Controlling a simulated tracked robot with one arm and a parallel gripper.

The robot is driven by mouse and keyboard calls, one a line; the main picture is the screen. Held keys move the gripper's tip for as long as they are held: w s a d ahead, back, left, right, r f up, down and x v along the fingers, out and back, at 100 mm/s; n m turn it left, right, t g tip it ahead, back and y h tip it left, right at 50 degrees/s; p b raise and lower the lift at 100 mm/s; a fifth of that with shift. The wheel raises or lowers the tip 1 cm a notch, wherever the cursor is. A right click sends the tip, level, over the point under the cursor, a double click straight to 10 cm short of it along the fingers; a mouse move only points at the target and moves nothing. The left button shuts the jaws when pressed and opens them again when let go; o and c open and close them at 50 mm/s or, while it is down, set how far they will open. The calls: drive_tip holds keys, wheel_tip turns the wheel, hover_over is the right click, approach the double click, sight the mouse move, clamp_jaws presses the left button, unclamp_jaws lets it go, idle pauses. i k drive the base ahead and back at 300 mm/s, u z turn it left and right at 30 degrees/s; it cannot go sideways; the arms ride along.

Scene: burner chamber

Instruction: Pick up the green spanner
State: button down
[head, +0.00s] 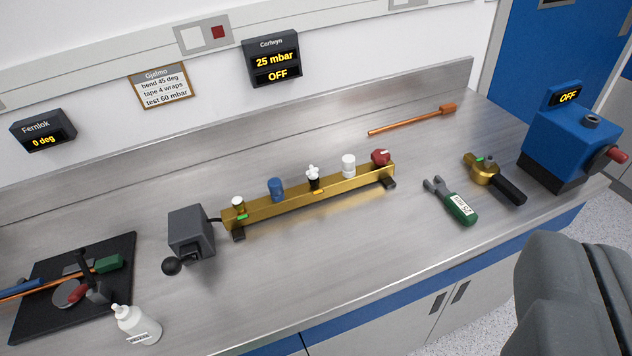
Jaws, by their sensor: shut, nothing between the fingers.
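The green spanner (452,203) lies on the steel bench right of centre. Its grey open jaw points up and left, and its green handle with a white label points down and right. Nothing covers it. My gripper (590,250) shows as a large grey shape at the lower right, cut off by the picture edge. It is shut and empty, apart from the spanner and nearer the camera.
A brass manifold (310,197) with several valves lies left of the spanner. A brass torch-like tool with a black handle (507,188) lies close on its right, before a blue machine (572,145). A copper rod (410,121) lies behind. Bench before the spanner is clear.

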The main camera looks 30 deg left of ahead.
sight(461, 209)
drive_tip(key=z, duration=0.2)
drive_tip(key=i, duration=0.65)
drive_tip(key=z, duration=0.5)
drive_tip(key=i, duration=0.95)
drive_tip(key=z, duration=0.25)
